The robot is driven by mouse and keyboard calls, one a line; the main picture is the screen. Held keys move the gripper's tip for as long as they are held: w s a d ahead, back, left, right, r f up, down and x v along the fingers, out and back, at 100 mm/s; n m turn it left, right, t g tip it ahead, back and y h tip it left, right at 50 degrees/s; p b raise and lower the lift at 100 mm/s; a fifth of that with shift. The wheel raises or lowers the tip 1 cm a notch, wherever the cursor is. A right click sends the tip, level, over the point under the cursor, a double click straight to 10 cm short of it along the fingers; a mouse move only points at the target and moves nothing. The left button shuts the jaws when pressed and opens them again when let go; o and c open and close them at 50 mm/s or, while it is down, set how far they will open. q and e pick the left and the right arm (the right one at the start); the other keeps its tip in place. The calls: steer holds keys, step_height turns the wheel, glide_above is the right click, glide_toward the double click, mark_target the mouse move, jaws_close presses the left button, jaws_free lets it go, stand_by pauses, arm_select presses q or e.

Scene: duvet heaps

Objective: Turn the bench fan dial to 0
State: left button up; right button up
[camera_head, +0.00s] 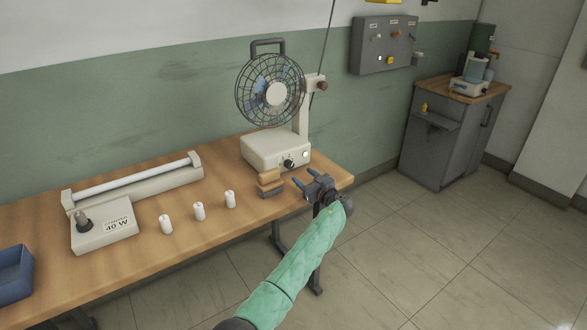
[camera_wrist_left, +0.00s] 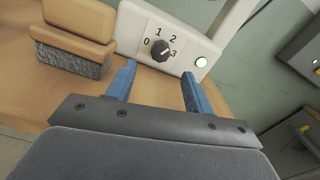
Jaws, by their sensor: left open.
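The bench fan (camera_head: 272,150) stands on the wooden bench, its round wire cage above a cream base. Its black dial (camera_head: 289,163) is on the front of the base. In the left wrist view the dial (camera_wrist_left: 161,51) has the numbers 0, 1, 2 and 3 around it. Its pale mark seems to point up and right, towards the 2 and 3 side. My left gripper (camera_head: 304,177) is open and empty in front of the base. In the left wrist view its blue fingertips (camera_wrist_left: 158,70) lie either side of the dial, apart from it. My right gripper is not in view.
A small lamp (camera_wrist_left: 201,62) glows beside the dial. A wood block with a grey lower part (camera_wrist_left: 72,50) sits left of my gripper, close to the fan. Open floor lies right of the bench.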

mark_target(291, 166)
arm_select(q)
steer(key=shift+d+m, duration=0.15)
steer(key=shift+m, duration=0.45)
steer(key=shift+w, duration=0.2)
steer(key=p+x, duration=0.1)
steer(key=x, duration=0.5)
steer(key=shift+w+a, duration=0.1)
steer(key=shift+a, duration=0.15)
steer(key=shift+w+a, duration=0.35)
steer(key=shift+w, duration=0.1)
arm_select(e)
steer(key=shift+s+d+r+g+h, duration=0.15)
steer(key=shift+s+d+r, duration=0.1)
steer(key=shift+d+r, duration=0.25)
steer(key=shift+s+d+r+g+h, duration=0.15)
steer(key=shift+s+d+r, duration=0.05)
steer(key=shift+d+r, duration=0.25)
